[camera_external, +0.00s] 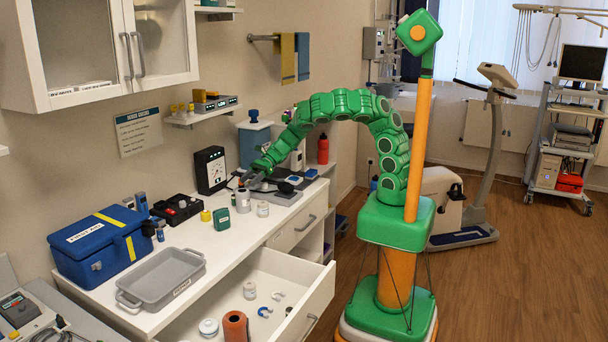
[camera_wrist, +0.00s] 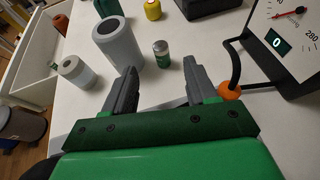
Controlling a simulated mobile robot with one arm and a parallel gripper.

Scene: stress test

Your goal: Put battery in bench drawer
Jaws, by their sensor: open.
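The battery (camera_wrist: 162,55), a small upright cylinder with a green body and silver top, stands on the white worktop in the wrist view. It is beyond my open, empty gripper (camera_wrist: 158,80), roughly in line with the gap between the fingers and not between them. In the external view a small green cylinder (camera_external: 234,199), apparently the battery, stands beside a grey cylinder. My gripper (camera_external: 255,172) is above the back part of the worktop there. The bench drawer (camera_external: 312,305) is pulled open at the front; its side also shows at the left of the wrist view (camera_wrist: 38,62).
A grey cylinder (camera_wrist: 118,45) and a white roll (camera_wrist: 75,72) stand left of the battery. A dial gauge (camera_wrist: 290,40) with a dark cable is at right. The drawer holds a brown cylinder (camera_external: 235,327), a white tin (camera_external: 208,327) and other small things, with bare floor between them.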

